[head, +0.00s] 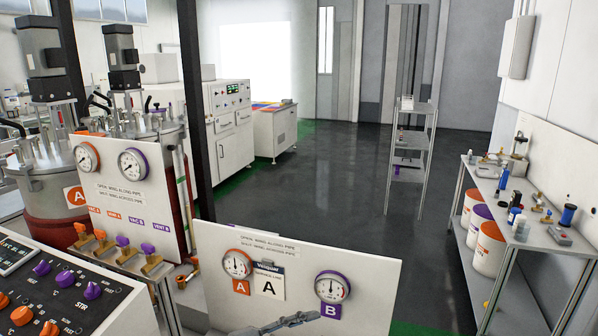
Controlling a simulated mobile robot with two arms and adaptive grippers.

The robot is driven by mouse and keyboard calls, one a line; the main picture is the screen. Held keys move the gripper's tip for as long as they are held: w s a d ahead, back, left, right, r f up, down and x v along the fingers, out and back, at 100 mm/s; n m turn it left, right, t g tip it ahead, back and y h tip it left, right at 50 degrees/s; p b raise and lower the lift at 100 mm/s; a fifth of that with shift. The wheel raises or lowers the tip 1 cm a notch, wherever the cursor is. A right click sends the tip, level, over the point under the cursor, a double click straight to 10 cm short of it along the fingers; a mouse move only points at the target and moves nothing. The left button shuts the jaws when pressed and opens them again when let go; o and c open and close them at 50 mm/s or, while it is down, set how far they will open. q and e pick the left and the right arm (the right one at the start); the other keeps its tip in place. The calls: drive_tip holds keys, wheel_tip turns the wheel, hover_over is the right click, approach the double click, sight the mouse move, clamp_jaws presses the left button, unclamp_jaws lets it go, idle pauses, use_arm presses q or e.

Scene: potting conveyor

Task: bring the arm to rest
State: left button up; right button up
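Part of a grey gripper (290,322) shows at the bottom edge, in front of the lower white gauge panel (375,275). It appears to come in from the lower left and point right, so I take it as my left one. Most of it is cut off by the frame, and I cannot tell whether its fingers are open or shut. Nothing is visibly held in it. My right gripper is not in view.
The panel carries gauge A (237,264), gauge B (333,287) and a label card (268,282). A knob console (75,290) and brass valves (152,264) stand left. A workbench (530,232) stands right. The dark floor (310,185) between is mostly clear.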

use_arm(q)
drive_tip(key=w+a+r+n+t+y, duration=0.1)
drive_tip(key=a+r+n+t+y, duration=0.1)
drive_tip(key=a+n+t+y, duration=0.35)
drive_tip(key=w+a+r+n+t+y, duration=0.2)
drive_tip(key=a+n+t, duration=0.3)
drive_tip(key=n+t, duration=0.25)
drive_tip(key=s+a+f+n+g+y, duration=0.5)
drive_tip(key=a+f+n+y, duration=0.4)
drive_tip(key=a+f+y, duration=0.25)
drive_tip(key=s+f+g+h, duration=0.1)
drive_tip(key=s+f+g, duration=0.55)
drive_tip(key=s, duration=0.45)
drive_tip(key=s+f+g+h, duration=0.1)
drive_tip(key=s+f+g, duration=0.4)
drive_tip(key=s+f, duration=0.5)
drive_tip(key=s+f+g+b, duration=0.2)
drive_tip(key=s+f, duration=0.1)
drive_tip(key=f, duration=2.3)
drive_tip(key=s+a+f+b, duration=0.2)
drive_tip(key=s+a+f, duration=0.1)
drive_tip(key=s+f, duration=1.4)
drive_tip(key=shift+f+m+g, duration=0.35)
drive_tip(key=shift+f+m, duration=0.05)
drive_tip(key=shift+f, duration=0.2)
